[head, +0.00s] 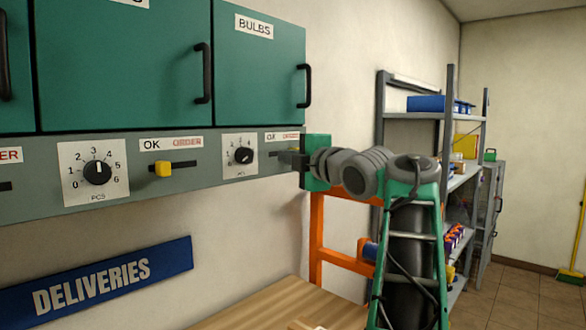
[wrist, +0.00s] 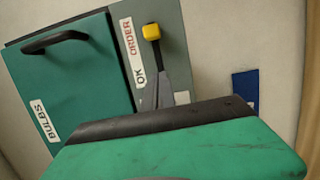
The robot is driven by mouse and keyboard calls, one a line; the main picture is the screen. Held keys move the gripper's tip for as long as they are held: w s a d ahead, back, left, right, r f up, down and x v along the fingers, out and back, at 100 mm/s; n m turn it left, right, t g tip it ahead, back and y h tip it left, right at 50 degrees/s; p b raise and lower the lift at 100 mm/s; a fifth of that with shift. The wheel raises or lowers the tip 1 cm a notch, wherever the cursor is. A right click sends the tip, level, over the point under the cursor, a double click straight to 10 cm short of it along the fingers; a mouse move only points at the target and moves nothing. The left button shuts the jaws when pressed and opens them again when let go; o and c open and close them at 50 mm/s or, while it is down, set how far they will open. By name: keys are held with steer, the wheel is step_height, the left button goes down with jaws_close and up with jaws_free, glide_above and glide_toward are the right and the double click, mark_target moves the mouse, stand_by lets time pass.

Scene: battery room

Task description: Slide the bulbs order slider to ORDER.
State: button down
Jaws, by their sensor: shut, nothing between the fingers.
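The bulbs order slider has a yellow knob (wrist: 151,32), which in the wrist view sits at the ORDER end of its dark slot. Its OK / ORDER label (wrist: 132,50) runs alongside, with ORDER toward the top. In the head view the label (head: 282,136) shows above the slot, but the knob is hidden behind my gripper. My gripper (head: 288,156) is at the right end of the grey panel, shut and empty. In the wrist view its fingers (wrist: 159,82) lie over the slot, on the OK side of the knob. I cannot tell whether they touch it.
The bulbs cabinet (head: 260,70) with its black handle (head: 304,87) is just above. A dial (head: 243,156) and another yellow slider (head: 163,169) are to the left on the panel. A wooden table (head: 270,308) is below. Shelving (head: 432,117) stands to the right.

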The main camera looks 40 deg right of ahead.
steer(key=s+b, duration=0.1)
steer(key=s, duration=0.6)
steer(key=shift+s, duration=0.4)
